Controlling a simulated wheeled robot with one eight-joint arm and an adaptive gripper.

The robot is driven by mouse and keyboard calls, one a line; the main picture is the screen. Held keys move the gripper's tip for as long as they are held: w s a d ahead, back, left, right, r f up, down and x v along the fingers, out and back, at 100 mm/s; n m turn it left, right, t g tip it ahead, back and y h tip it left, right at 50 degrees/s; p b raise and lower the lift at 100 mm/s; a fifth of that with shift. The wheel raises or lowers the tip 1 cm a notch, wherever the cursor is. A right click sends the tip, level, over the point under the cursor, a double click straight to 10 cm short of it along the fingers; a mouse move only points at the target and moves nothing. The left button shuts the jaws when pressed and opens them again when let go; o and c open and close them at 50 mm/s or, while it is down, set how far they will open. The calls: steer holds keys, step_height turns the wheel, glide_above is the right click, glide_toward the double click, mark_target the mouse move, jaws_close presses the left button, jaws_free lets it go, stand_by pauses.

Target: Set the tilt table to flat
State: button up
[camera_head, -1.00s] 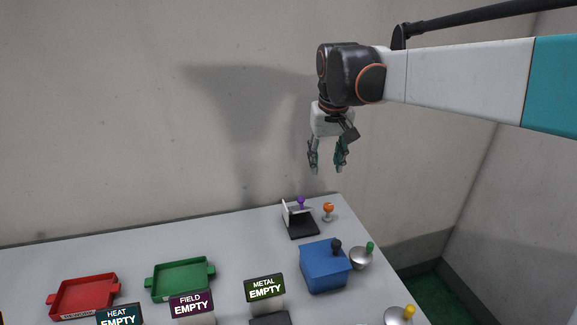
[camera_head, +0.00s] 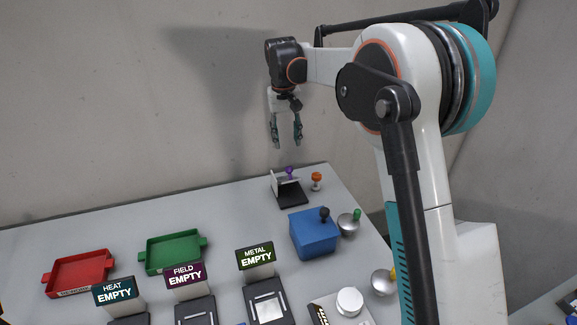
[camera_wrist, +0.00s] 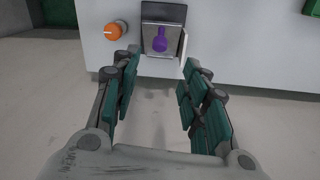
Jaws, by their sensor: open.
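What looks like the tilt table is a small device with a black base (camera_head: 292,197) at the far right of the grey table. A light plate (camera_head: 283,181) stands raised at its back, and a purple knob (camera_head: 289,171) shows at the plate's top. In the wrist view the purple knob (camera_wrist: 159,41) lies ahead, between the line of my fingers. My gripper (camera_head: 287,146) hangs fingers down above and behind the device, apart from it. Its fingers are open with nothing between them; they also show in the wrist view (camera_wrist: 157,85).
An orange knob (camera_head: 316,179) stands right of the device. A blue box (camera_head: 313,238) with a dark knob and a green-topped dome (camera_head: 348,224) are nearer. Green (camera_head: 172,254) and red (camera_head: 79,274) trays lie left. The wall stands close behind.

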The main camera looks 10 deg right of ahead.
steer(key=f, duration=0.3)
steer(key=f+b, duration=0.1)
steer(key=f, duration=0.3)
steer(key=f+b, duration=0.1)
steer(key=f, duration=0.3)
steer(key=shift+d, duration=0.3)
jaws_close()
